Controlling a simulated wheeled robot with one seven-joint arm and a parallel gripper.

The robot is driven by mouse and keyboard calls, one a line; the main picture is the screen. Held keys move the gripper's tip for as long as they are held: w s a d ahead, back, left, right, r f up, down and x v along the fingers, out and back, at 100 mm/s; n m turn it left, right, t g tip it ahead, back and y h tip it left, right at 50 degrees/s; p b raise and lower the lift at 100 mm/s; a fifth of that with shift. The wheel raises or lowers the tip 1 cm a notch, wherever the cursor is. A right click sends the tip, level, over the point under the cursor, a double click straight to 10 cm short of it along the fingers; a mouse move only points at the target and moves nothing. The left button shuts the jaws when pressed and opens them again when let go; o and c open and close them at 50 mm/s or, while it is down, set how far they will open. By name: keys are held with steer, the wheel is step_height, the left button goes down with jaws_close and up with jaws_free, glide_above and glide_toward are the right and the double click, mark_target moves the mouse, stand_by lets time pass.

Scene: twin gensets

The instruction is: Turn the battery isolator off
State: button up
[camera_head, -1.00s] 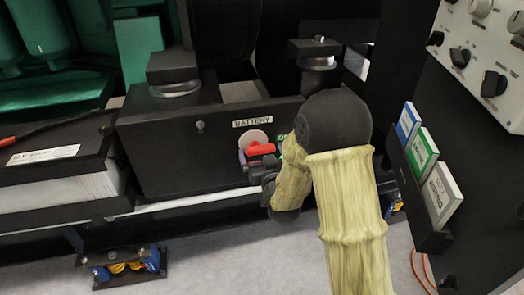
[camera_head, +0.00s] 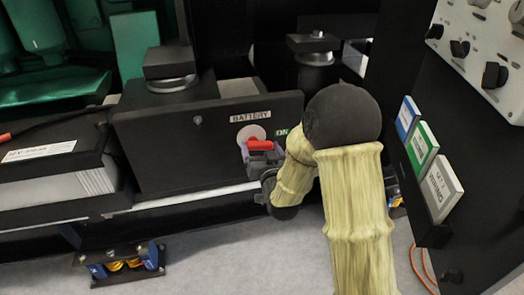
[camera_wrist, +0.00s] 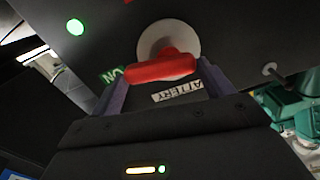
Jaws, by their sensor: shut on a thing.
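The battery isolator is a red handle (camera_head: 261,145) on a pale round disc (camera_head: 251,132), set on the front of a black box under a "BATTERY" label (camera_head: 250,117). A green "ON" mark (camera_head: 282,133), partly covered by my arm, is to its right. My gripper (camera_head: 259,157) is at the handle from below and in front. In the wrist view the red handle (camera_wrist: 161,68) spans between my two fingers, and my gripper (camera_wrist: 160,76) is shut on it. The handle lies nearly level in the head view. Its lower side is hidden by the fingers.
A black battery box with a white label (camera_head: 40,151) is at left. Three cards (camera_head: 421,146) stand in a holder on the dark panel at right, below a white panel with knobs (camera_head: 480,50). A blue and yellow mount (camera_head: 122,265) sits low. Grey floor is clear in front.

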steer(key=m, duration=0.1)
steer(key=m+b, duration=0.1)
steer(key=m, duration=0.1)
steer(key=shift+w+d+f+m, duration=0.1)
steer(key=shift+f+m, duration=0.2)
steer(key=shift+f, duration=0.05)
steer(key=m, duration=0.1)
steer(key=m+b, duration=0.1)
steer(key=m, duration=0.2)
steer(key=shift+f+b, duration=0.25)
steer(key=shift+b, duration=0.05)
steer(key=m, duration=0.5)
steer(key=a+m, duration=0.1)
steer(key=m, duration=0.2)
steer(key=shift+s+f, duration=0.2)
steer(key=shift+f, duration=0.15)
steer(key=shift+m, duration=0.3)
steer(key=o, duration=0.9)
steer(key=shift+o, duration=0.2)
steer(key=shift+s+b, duration=0.15)
steer(key=shift+b, duration=0.15)
